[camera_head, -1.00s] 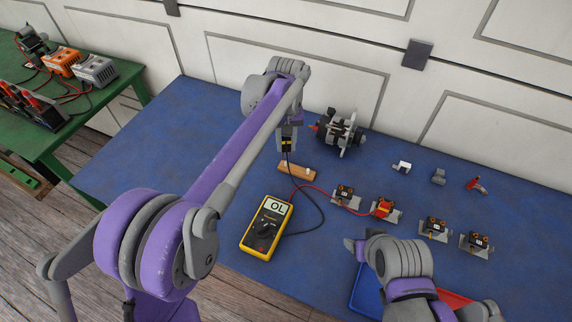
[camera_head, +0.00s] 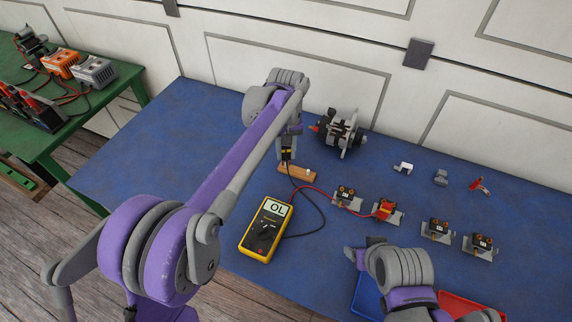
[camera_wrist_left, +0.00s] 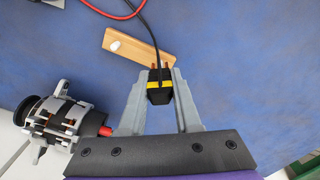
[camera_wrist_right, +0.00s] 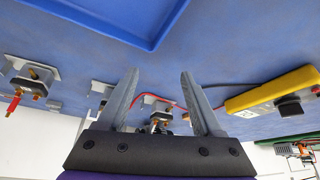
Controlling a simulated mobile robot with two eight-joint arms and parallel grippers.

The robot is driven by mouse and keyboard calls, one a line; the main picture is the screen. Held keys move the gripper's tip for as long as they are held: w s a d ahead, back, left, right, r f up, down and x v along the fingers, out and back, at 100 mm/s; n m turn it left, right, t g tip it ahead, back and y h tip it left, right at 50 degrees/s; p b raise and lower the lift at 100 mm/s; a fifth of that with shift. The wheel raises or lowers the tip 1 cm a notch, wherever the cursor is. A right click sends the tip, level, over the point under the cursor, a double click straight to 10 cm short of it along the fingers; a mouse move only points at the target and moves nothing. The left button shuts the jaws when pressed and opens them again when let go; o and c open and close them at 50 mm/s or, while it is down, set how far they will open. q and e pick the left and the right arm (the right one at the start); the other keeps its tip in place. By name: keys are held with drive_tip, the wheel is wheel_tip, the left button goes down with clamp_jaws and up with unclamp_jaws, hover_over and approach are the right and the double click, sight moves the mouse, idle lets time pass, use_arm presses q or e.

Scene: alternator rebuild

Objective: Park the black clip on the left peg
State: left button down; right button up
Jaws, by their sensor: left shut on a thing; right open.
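The black clip (camera_wrist_left: 158,84), with a yellow band, is held between the fingertips of my left gripper (camera_wrist_left: 160,92). In the head view the clip (camera_head: 287,154) is at the left end of the wooden peg block (camera_head: 299,174). A white peg (camera_head: 308,172) stands bare at the block's right end; it also shows in the left wrist view (camera_wrist_left: 115,45). The left peg is hidden behind the clip and gripper, and I cannot tell whether the clip touches it. My right gripper (camera_wrist_right: 158,80) is open and empty above the table's front part.
A yellow multimeter (camera_head: 265,229) reading OL has black and red leads; the red clip (camera_head: 384,208) sits on a small part. The alternator (camera_head: 342,132) stands just right of my left gripper. Blue (camera_head: 366,297) and red (camera_head: 462,307) trays lie near my right arm.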

use_arm(q)
drive_tip(key=shift+f, duration=0.35)
use_arm(e)
drive_tip(key=shift+s+f, duration=0.1)
drive_tip(key=shift+f, duration=0.15)
use_arm(q)
drive_tip(key=c, duration=0.5)
unclamp_jaws()
drive_tip(key=shift+r, duration=0.1)
use_arm(e)
drive_tip(key=shift+r, duration=0.1)
use_arm(q)
wheel_tip(320, 180, up, 9)
drive_tip(key=p, duration=0.4)
drive_tip(key=shift+w+f, duration=0.1)
drive_tip(key=shift+f, duration=0.25)
use_arm(e)
drive_tip(key=r, duration=0.1)
drive_tip(key=w+r, duration=0.1)
drive_tip(key=r, duration=0.1)
drive_tip(key=w+r, duration=0.1)
drive_tip(key=r, duration=0.1)
drive_tip(key=shift+w+r, duration=0.2)
drive_tip(key=shift+w, duration=0.05)
